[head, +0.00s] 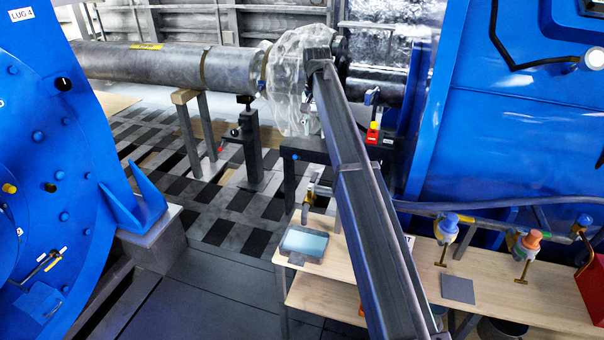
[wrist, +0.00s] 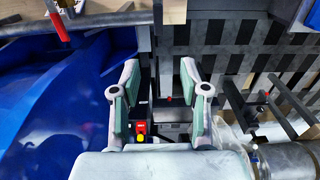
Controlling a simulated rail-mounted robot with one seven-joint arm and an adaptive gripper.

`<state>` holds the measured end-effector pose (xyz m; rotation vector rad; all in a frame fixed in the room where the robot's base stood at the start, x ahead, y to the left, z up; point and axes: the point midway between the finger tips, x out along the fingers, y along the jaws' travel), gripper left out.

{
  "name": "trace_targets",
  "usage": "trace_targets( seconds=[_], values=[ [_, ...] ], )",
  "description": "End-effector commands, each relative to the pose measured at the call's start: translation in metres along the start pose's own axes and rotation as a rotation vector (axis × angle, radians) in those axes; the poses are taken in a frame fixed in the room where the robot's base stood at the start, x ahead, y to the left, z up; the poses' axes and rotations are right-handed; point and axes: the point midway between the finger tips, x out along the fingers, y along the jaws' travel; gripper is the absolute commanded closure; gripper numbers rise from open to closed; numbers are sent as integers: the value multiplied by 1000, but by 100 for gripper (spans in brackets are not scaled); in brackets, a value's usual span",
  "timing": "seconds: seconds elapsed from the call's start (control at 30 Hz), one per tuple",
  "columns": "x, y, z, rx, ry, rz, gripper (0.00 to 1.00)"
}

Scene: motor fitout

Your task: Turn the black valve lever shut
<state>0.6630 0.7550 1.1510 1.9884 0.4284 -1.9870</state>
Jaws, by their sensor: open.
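I cannot pick out the black valve lever with certainty in either view. A thin black bent rod or cable (head: 495,38) runs on the right blue housing (head: 510,130) to a pale round fitting (head: 592,60). A black knob (head: 63,84) is on the left blue housing (head: 30,170). My gripper (wrist: 160,75) is open and empty in the wrist view, its two grey-green fingers apart over the dark floor area.
A grey shaft (head: 130,60) with wrapped plastic (head: 292,80) lies behind. The dark floor (head: 190,300) is free.

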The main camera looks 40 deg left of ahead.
Motion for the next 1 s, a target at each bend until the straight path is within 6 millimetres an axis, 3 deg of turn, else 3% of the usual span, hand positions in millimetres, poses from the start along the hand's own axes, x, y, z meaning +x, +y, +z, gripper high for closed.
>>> trace_targets(
  seconds=[0.17, 0.8, 1.0],
  values=[
    [22, 2, 2, 0, -3, 2, 55],
    [142, 2, 2, -1, -3, 2, 55],
    [162, 2, 1, -1, -1, 1, 55]
  ],
)
